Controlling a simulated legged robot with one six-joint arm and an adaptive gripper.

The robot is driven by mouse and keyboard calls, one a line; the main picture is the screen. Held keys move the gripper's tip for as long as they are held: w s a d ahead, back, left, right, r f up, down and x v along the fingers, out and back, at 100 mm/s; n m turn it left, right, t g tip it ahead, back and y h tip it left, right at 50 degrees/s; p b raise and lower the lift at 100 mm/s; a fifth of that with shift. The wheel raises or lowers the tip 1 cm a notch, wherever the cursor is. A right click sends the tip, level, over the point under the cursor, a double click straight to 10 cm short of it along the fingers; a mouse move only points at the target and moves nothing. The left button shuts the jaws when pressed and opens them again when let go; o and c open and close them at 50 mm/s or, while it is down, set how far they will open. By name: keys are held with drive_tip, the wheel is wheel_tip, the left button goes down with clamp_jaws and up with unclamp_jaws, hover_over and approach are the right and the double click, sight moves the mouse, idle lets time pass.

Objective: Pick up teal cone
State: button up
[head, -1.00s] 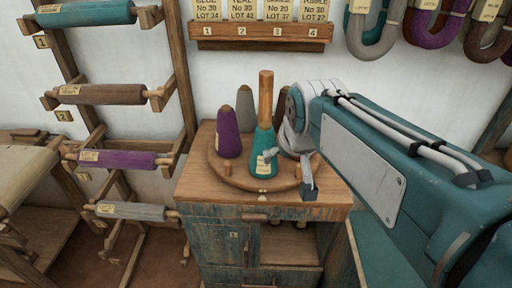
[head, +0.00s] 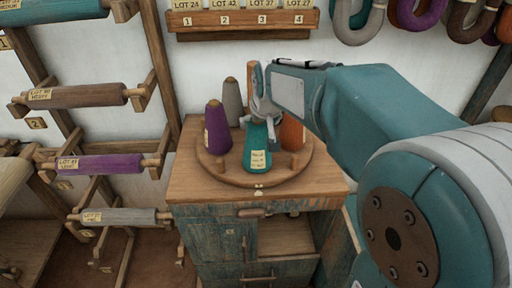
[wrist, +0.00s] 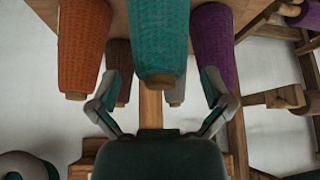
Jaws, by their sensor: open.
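The teal cone (head: 257,150) stands upright with a pale label at the front of the round wooden stand (head: 228,176) on the cabinet. My gripper (head: 260,102) is at the upper part of the cone in the head view and hides its top. In the wrist view, which looks inverted, the teal cone (wrist: 160,35) hangs in the middle, its tip between the spread fingers of my gripper (wrist: 160,84). Clear gaps show on both sides, so the gripper is open and holds nothing.
A purple cone (head: 217,130) stands left of the teal one, a grey cone (head: 233,102) behind, and an orange cone (head: 292,134) to the right, partly behind my arm. A brown cone (wrist: 118,62) shows in the wrist view. A wooden post rises mid-stand. Yarn rollers (head: 98,165) hang at left.

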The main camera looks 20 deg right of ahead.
sight(257, 143)
drive_tip(key=x, duration=0.5)
drive_tip(key=shift+s, duration=0.1)
drive_tip(key=c, duration=1)
drive_tip(key=shift+c, duration=0.2)
